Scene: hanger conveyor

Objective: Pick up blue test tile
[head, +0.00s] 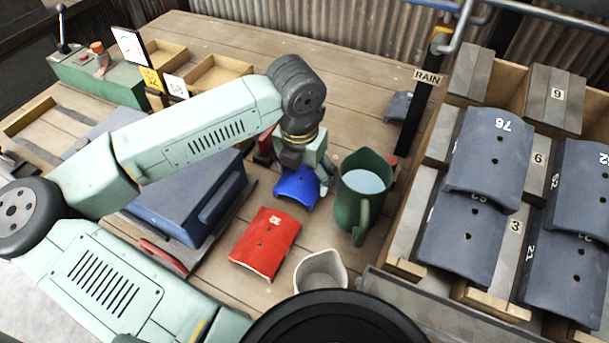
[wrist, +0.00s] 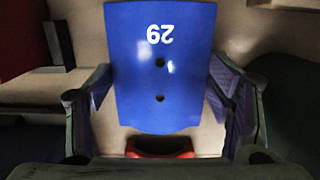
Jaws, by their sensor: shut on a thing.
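The blue test tile (head: 296,187) is a curved tile on the wooden bench, between the blue box and the green jug. In the wrist view the blue tile (wrist: 160,70) fills the middle, with an upside-down white 29 and two dark holes. My gripper (head: 306,172) is over the tile, reaching down from above. In the wrist view my gripper (wrist: 165,100) has a finger against each side edge of the tile and is shut on it. I cannot tell whether the tile touches the bench.
A red tile (head: 265,243) lies in front of the blue one. A green jug (head: 363,195) of water stands close on the right, and a pale cup (head: 320,271) nearer. A blue box (head: 190,200) is at left. Grey tiles (head: 489,160) fill a rack at right.

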